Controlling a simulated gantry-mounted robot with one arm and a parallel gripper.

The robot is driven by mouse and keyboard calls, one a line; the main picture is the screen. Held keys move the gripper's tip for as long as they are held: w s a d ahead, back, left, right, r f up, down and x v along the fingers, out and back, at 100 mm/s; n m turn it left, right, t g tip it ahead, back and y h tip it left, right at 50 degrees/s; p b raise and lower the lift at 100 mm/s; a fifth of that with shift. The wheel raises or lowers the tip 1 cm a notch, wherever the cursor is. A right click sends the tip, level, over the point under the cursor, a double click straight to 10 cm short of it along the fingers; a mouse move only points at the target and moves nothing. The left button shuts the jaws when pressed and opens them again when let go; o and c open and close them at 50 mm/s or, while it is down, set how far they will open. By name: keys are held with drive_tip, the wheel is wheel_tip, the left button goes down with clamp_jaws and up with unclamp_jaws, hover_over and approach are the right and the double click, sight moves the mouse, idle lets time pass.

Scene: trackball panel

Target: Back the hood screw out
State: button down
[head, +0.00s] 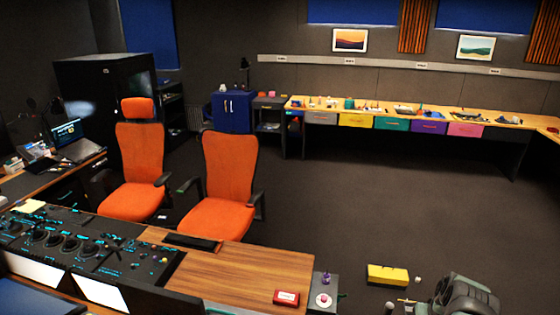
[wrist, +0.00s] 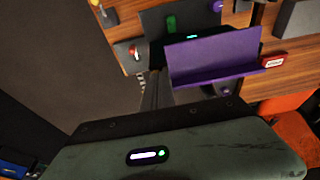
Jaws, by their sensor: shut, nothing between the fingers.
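In the wrist view my gripper (wrist: 155,91) appears as dark, slim fingers beyond the grey-green wrist housing. The fingers are shut and empty. In the head view a small grey block (head: 318,281) stands at the right end of the wooden desk. I cannot make out the hood screw in either view. In the wrist view a purple plate with a ledge (wrist: 212,53) lies beyond the fingers, and I cannot tell how far away it is.
A red box (head: 286,298) sits on the wooden desk (head: 240,265). A yellow block (head: 387,274) is at lower right. Orange chairs (head: 230,165) stand behind the desk. A long bench (head: 375,112) with coloured drawers runs along the far wall. The middle floor is clear.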

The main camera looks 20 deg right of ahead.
drive_tip(key=shift+s+b+x, duration=0.1)
drive_tip(key=shift+b+x, duration=0.3)
drive_tip(key=shift+x, duration=0.2)
drive_tip(key=shift+s+b+x, duration=0.15)
drive_tip(key=shift+b+x, duration=0.25)
drive_tip(key=shift+x, duration=0.2)
drive_tip(key=shift+f+b, duration=0.1)
drive_tip(key=shift+b, duration=0.35)
drive_tip(key=shift+s+d+b, duration=0.2)
drive_tip(key=shift+s+b, duration=0.05)
drive_tip(key=shift+b, duration=0.3)
drive_tip(key=shift+s+d+b, duration=0.15)
drive_tip(key=shift+b, duration=0.35)
drive_tip(key=shift+s+d+b, duration=0.1)
drive_tip(key=shift+d+b, duration=0.3)
drive_tip(key=shift+b, duration=1.2)
drive_tip(key=shift+s+a+r+p, duration=0.15)
drive_tip(key=shift+s+p, duration=0.25)
drive_tip(key=shift+p, duration=0.75)
